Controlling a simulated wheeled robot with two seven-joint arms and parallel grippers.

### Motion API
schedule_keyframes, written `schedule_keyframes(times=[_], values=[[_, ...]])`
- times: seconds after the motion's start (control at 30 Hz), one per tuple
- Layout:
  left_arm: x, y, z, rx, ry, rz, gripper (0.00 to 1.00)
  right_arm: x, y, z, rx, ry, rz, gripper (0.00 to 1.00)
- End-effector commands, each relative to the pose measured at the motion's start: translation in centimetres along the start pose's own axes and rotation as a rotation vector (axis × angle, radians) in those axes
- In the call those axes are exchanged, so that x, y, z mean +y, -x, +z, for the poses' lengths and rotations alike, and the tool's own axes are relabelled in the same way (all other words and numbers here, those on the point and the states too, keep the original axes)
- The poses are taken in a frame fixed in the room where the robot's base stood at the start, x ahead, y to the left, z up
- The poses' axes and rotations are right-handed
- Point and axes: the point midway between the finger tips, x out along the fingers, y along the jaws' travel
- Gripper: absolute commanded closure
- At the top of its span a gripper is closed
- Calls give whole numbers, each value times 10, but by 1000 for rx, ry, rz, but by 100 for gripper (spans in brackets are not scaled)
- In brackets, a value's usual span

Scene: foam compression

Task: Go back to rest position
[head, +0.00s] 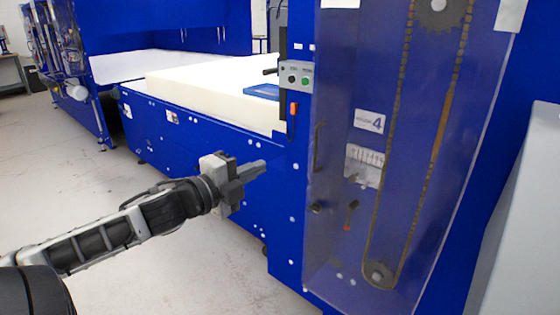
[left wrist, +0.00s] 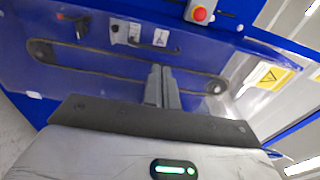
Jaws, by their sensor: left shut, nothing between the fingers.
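My left gripper (head: 256,168) reaches in from the left in the head view, in front of the blue machine (head: 284,232). It is shut and empty, with its fingers together, and it appears apart from the machine. In the left wrist view the closed fingers (left wrist: 162,86) point toward the machine's clear chain cover (left wrist: 100,68). My right gripper is in neither view.
A pale foam block (head: 215,95) lies on the machine's bed. The chain cover (head: 335,200) stands to the right of the gripper. A red button (left wrist: 200,14) shows in the left wrist view. Grey floor (head: 60,185) is open at the left.

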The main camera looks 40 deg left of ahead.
Motion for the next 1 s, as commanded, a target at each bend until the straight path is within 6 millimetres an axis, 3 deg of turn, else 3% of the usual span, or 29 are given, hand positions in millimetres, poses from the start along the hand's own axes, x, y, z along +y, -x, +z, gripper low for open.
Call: schedule_keyframes(times=[0.23, 0.33, 0.47, 0.53, 0.67, 0.7, 0.8, 0.9, 1.0], values=[[1, 1, 0, -1, 2, 1, 100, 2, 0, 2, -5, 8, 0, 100], [15, 4, 1, -16, 49, 23, 100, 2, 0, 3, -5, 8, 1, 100], [74, 19, -4, -73, 242, 111, 100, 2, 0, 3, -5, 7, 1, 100], [120, 32, -16, -118, 405, 182, 100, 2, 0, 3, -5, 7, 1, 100], [203, 62, -64, -204, 738, 321, 100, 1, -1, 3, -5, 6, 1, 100], [225, 72, -85, -227, 840, 362, 100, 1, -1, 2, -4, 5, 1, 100], [266, 91, -140, -278, 1075, 454, 100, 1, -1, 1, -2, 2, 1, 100], [290, 106, -193, -316, 1267, 529, 100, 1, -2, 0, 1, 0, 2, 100], [301, 114, -232, -338, 1400, 581, 100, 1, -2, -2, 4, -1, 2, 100]])
